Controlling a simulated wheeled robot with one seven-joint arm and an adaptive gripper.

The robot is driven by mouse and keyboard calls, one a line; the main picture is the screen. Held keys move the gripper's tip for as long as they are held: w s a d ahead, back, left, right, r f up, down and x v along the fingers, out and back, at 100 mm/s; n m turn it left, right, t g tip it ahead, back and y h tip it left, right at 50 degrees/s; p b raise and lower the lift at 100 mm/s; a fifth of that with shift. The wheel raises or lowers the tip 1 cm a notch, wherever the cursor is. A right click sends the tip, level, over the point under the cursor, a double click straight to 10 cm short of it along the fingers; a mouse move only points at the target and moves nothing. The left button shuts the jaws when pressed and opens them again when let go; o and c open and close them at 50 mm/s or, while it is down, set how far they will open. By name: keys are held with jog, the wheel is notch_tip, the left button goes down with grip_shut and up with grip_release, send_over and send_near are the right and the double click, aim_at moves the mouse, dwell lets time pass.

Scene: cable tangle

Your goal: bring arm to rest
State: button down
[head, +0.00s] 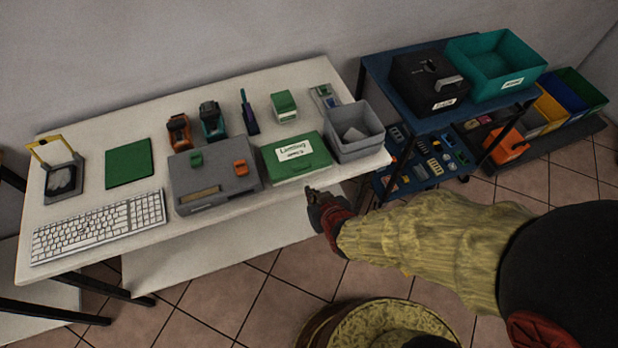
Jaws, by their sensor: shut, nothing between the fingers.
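My gripper (312,194) is at the end of my arm in the head view, at the table's front edge, just below the green labelled box. It is small and dark here, its fingers are shut, and nothing is held. My arm reaches in from the right, with a yellowish sleeve-like covering and a dark red wrist. The white table (85,200) lies to the upper left of the gripper. I cannot tell the exact gap between the gripper and the table edge.
The green box (297,172), a grey bin (355,145), a grey device (212,200) and a keyboard (100,227) stand on the table. A blue shelf cart (385,80) with a black box (428,82) and a teal bin (495,65) is right. Tiled floor (300,285) lies below.

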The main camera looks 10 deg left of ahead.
jog(key=shift+s+d, duration=0.1)
jog(key=shift+s, duration=0.1)
jog(key=s+d+f+g+h, duration=0.25)
jog(key=s+d+g, duration=0.25)
jog(key=s, duration=0.3)
jog(key=d+r+m+t+h, duration=0.1)
jog(key=d+r+m, duration=0.2)
jog(key=d+r, duration=0.8)
jog(key=s+d+r+m+t+h, duration=0.1)
jog(key=d+r+m, duration=0.2)
jog(key=d+r, duration=0.8)
notch_tip(320, 180, up, 6)
jog(key=shift+s+d+f+m+t+h, duration=0.15)
jog(key=shift+d+m+t+h, duration=0.1)
jog(key=shift+m+t+h, duration=0.15)
